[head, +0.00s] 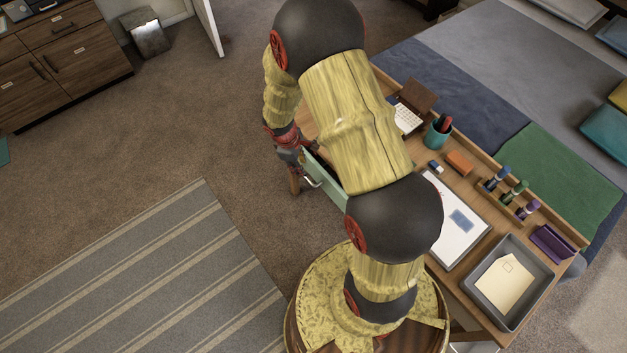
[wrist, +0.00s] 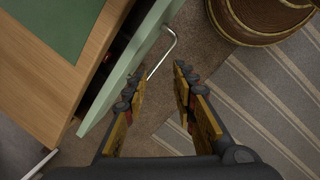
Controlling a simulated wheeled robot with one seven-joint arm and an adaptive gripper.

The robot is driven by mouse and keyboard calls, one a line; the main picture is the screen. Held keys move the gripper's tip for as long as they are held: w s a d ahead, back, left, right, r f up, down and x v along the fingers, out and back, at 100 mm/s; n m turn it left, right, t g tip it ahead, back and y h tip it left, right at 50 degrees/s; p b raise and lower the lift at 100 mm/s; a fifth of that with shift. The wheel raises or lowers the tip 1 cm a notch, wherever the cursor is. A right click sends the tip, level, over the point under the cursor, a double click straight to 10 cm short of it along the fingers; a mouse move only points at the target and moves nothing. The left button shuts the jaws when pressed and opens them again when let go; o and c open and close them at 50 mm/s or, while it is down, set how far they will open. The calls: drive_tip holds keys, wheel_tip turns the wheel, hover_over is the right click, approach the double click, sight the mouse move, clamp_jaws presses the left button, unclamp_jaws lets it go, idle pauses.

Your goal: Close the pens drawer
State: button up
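A pale green drawer (wrist: 128,72) stands partly open from the wooden desk in the wrist view. A dark gap with something reddish inside shows between its front and the desk edge. Its bent metal handle (wrist: 171,51) sticks out from the front. In the head view, the drawer (head: 327,187) shows at the desk's left side, partly hidden by my arm. My gripper (wrist: 160,73) is open and empty, with its fingers apart in front of the drawer. The left fingertips are close to the drawer front and the handle's near end; I cannot tell whether they touch. No drawer label is readable.
The desk top holds a paper tray (head: 507,282), a clipboard (head: 452,222), a pen cup (head: 437,132) and several small items. Open carpet and a striped rug (head: 150,270) lie left of the desk. A wooden cabinet (head: 62,60) stands at the far left.

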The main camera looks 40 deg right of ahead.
sight(308, 180)
drive_tip(key=f+m+b, duration=0.1)
drive_tip(key=f+m, duration=0.1)
drive_tip(key=s+d+f+m, duration=0.1)
drive_tip(key=f+m, duration=0.2)
drive_tip(key=f+m+b, duration=0.1)
drive_tip(key=f+m, duration=0.1)
drive_tip(key=f, duration=0.1)
drive_tip(key=shift+s+d+f+m+b, duration=0.2)
drive_tip(key=shift+s+d+m+b, duration=0.1)
drive_tip(key=shift+m+b, duration=0.1)
drive_tip(key=c, duration=0.4)
clamp_jaws()
idle(0.6)
